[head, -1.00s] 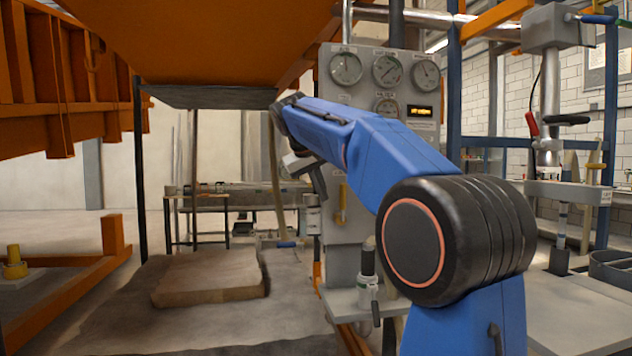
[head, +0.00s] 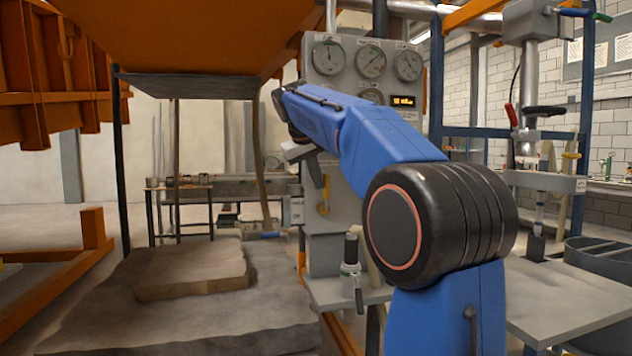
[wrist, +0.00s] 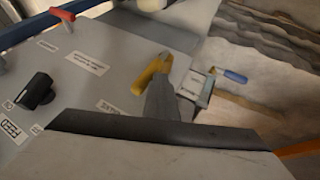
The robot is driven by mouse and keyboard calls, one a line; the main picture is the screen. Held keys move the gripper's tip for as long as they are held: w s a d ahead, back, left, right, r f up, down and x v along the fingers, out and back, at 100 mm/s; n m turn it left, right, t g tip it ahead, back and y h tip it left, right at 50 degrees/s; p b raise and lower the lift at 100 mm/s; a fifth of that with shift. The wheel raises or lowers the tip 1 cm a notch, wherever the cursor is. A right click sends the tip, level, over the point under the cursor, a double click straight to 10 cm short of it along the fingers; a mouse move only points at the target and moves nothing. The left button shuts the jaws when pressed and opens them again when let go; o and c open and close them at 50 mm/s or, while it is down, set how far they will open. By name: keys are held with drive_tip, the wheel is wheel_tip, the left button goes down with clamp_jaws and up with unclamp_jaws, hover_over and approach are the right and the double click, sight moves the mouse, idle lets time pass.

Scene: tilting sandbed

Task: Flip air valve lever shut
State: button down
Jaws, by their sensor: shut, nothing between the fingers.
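A yellow lever (head: 323,203) hangs on the front of the grey gauge panel (head: 320,240), below the gauges. It also shows in the wrist view (wrist: 148,77), slanting beside a printed label I cannot read. My gripper (head: 318,178) is shut and empty in front of the panel. In the wrist view its grey fingers (wrist: 160,92) point at the yellow lever and overlap it in the picture; I cannot tell whether they touch. Which lever is the air valve is not readable.
A black knob (wrist: 37,91) stands out from the panel left of the yellow lever. The sandbed (head: 170,320) with a raised slab (head: 192,270) lies left. A grey table (head: 560,300) stands right.

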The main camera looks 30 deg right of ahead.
drive_tip(key=shift+s+d+r+y, duration=0.1)
drive_tip(key=shift+d+y, duration=0.15)
drive_tip(key=shift+y, duration=0.05)
drive_tip(key=s+d+f+m+t+y, duration=0.1)
drive_tip(key=d+f+m+t+y, duration=0.1)
drive_tip(key=d+y, duration=0.4)
drive_tip(key=s+d+f+m+t+y, duration=0.2)
drive_tip(key=d+f+t+y, duration=0.1)
drive_tip(key=d+f+y, duration=0.2)
drive_tip(key=shift+s+d+y, duration=0.25)
drive_tip(key=shift+d+y, duration=0.3)
drive_tip(key=shift+y, duration=0.85)
drive_tip(key=shift+f, duration=0.2)
